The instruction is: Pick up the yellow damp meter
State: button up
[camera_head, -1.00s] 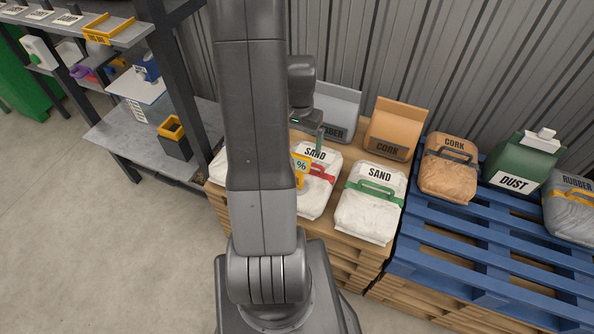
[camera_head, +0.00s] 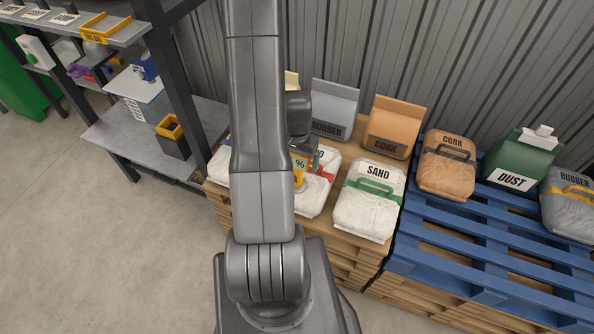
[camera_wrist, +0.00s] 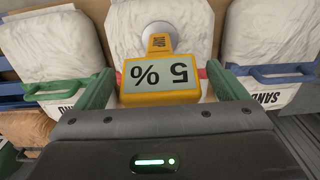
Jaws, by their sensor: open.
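The yellow damp meter (camera_wrist: 159,98) shows in the wrist view with a grey display reading "5 %", upside down there. A "DAMP" label sits on its narrower neck, and a pale round disc (camera_wrist: 158,36) is behind the neck. In the head view the meter (camera_head: 299,169) is partly hidden by my arm, in front of a white sand bag (camera_head: 316,192) with a red handle. My gripper (camera_wrist: 160,88) is open, with one green finger on each side of the meter. I cannot tell whether the fingers touch it.
A sand bag with a green handle (camera_head: 368,205) stands right beside on the wooden pallet. Rubber (camera_head: 333,108) and cork (camera_head: 392,128) containers stand behind. A blue pallet (camera_head: 480,243) lies to the right, and a shelf rack (camera_head: 118,140) to the left.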

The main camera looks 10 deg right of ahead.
jog(key=c, duration=1.8)
jog(key=shift+o, duration=0.2)
